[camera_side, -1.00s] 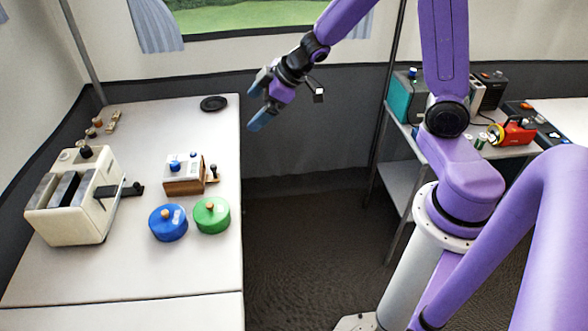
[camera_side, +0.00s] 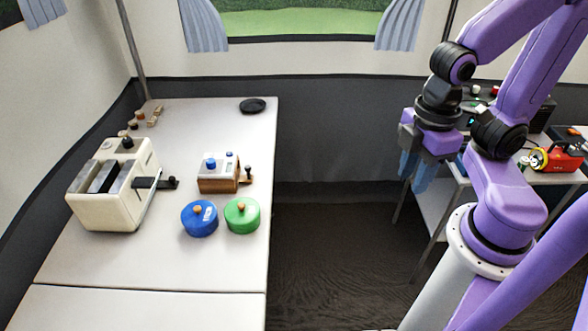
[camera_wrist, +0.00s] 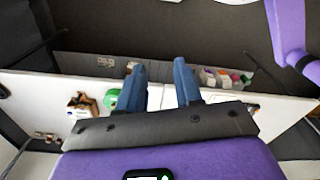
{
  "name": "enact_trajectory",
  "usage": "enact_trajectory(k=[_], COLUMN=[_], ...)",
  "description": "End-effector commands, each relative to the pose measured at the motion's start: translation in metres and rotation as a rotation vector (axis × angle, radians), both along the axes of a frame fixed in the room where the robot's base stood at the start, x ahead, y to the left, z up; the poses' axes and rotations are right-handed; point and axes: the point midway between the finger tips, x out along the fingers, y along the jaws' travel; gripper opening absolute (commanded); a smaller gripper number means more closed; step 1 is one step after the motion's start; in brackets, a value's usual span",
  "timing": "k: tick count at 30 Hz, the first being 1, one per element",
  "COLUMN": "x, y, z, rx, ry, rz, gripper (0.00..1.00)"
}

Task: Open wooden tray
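A small wooden box (camera_side: 219,184) with a white top and blue knob stands on the left table. A dark-knobbed handle (camera_side: 247,176) sticks out at its right side; the wooden tray seems to be this part of the box, and I see no open gap. My gripper (camera_side: 416,181) hangs far to the right of the table, fingers pointing down, with nothing between them. In the wrist view its two blue fingers (camera_wrist: 158,75) are apart.
A blue canister (camera_side: 199,218) and a green canister (camera_side: 242,215) stand in front of the box. A cream toaster (camera_side: 112,185) with a dark lever is to the left. A black disc (camera_side: 252,105) lies at the back. A shelf with a red device (camera_side: 556,159) stands on the right.

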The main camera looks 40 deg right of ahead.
Motion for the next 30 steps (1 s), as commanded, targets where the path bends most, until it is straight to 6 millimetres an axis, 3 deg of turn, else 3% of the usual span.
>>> enact_trajectory(k=[5,12,18,24,30], x=[0.027,0.105,0.177,0.251,0.322], y=[0.019,0.064,0.09,0.103,0.101], z=[0.006,0.016,0.016,0.008,-0.007], rx=[-0.002,-0.006,-0.01,-0.013,-0.015], ry=[-0.001,0.003,0.005,0.008,0.012], rz=[-0.065,-0.243,-0.393,-0.545,-0.695], gripper=[0.34,0.34,0.34,0.34,0.34])
